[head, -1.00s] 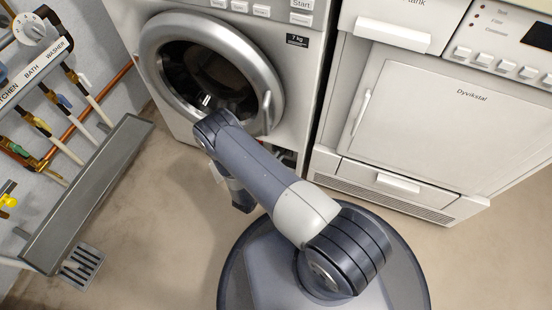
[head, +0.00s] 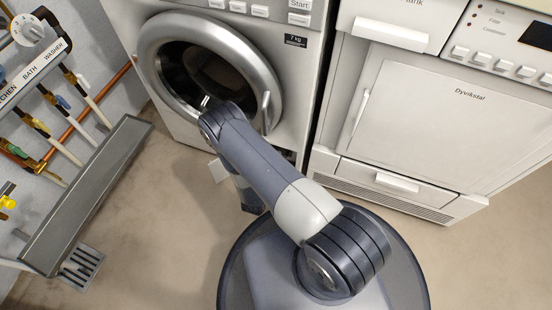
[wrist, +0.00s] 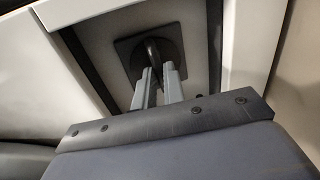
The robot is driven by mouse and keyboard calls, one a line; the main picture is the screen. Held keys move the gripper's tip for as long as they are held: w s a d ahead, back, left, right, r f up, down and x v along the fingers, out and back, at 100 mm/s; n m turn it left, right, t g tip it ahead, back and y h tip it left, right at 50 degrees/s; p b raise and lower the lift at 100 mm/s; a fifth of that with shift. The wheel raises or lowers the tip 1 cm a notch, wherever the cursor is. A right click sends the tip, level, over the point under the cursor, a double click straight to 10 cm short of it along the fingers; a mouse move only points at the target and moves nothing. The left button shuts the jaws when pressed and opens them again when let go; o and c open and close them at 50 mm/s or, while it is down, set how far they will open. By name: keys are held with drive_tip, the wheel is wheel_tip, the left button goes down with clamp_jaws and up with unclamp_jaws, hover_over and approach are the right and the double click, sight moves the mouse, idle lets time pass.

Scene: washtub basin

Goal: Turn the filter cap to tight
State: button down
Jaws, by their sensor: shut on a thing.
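The filter cap (wrist: 152,48) shows in the wrist view as a dark round cap with a raised grip ridge, on a dark square plate inside a recess. My gripper (wrist: 158,76) has its two grey fingers close together at the lower part of the ridge, shut on it. The fingertips cover part of the cap. I see no readable mark of how far the cap is turned. In the head view my arm hides the cap and the fingertips, low on the front of the washing machine (head: 310,75).
The washing machine's round door (head: 155,65) is above my arm. A dryer (head: 440,120) stands to the right. A grey trough (head: 85,195) and pipes with valves line the left wall. A floor drain (head: 82,266) lies below the trough. The floor between is clear.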

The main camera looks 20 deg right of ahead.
drive_tip(key=shift+m, duration=0.3)
idle(0.4)
drive_tip(key=c, duration=1.5)
unclamp_jaws()
